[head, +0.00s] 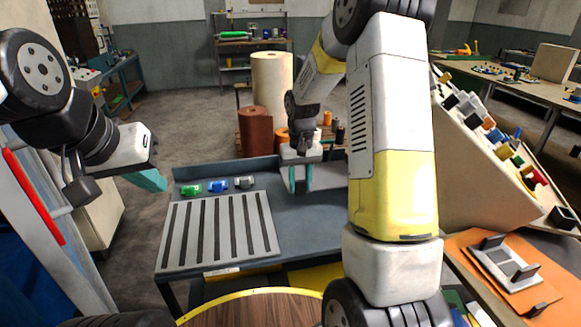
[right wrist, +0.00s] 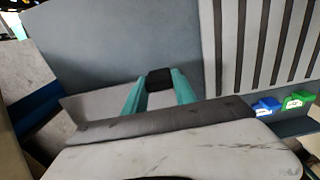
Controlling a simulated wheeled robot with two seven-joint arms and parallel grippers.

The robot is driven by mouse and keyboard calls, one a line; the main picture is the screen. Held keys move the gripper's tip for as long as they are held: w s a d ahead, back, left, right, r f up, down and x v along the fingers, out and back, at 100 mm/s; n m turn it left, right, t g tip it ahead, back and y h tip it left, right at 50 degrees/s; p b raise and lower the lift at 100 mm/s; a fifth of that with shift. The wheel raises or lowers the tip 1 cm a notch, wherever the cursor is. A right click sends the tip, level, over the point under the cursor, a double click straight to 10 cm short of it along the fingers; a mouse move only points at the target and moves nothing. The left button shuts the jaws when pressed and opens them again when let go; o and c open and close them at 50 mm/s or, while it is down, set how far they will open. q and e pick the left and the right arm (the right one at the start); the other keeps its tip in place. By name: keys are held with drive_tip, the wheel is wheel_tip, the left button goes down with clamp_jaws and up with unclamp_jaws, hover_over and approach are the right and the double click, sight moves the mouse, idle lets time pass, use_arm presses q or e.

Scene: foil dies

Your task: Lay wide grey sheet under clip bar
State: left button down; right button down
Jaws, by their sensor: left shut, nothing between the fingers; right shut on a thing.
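My right gripper (head: 301,181) is over the blue-grey bench, its teal fingers pointing down. In the right wrist view its fingers (right wrist: 160,88) close on a dark block, which seems to be a grip on the wide grey sheet. The light grey sheet (head: 328,177) shows beside the fingers in the head view and lies flat or nearly so; the right wrist view shows part of it (right wrist: 85,105), the rest hidden by my gripper. My left gripper (head: 148,180) is shut and empty, left of the bench. I cannot clearly make out the clip bar.
A pale panel with dark slots (head: 218,232) lies on the bench's left half. A raised rim (head: 225,169) runs along the bench's back. A round wooden table (head: 255,310) stands in front.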

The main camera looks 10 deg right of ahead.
sight(300, 194)
drive_tip(key=shift+f, duration=3.5)
drive_tip(key=c, duration=0.9)
unclamp_jaws()
drive_tip(key=r, duration=0.9)
drive_tip(key=shift+s, duration=0.2)
drive_tip(key=s+a+r+t+y, duration=0.1)
drive_tip(key=s+r+t, duration=0.3)
drive_tip(key=s+r, duration=1.2)
drive_tip(key=s, duration=0.1)
drive_tip(key=s+r+t, duration=0.1)
drive_tip(key=s, duration=0.2)
drive_tip(key=s+a+r+t+y, duration=0.1)
drive_tip(key=s+r, duration=0.1)
drive_tip(key=s, duration=0.2)
drive_tip(key=shift+a+r, duration=0.1)
drive_tip(key=shift+r, duration=0.25)
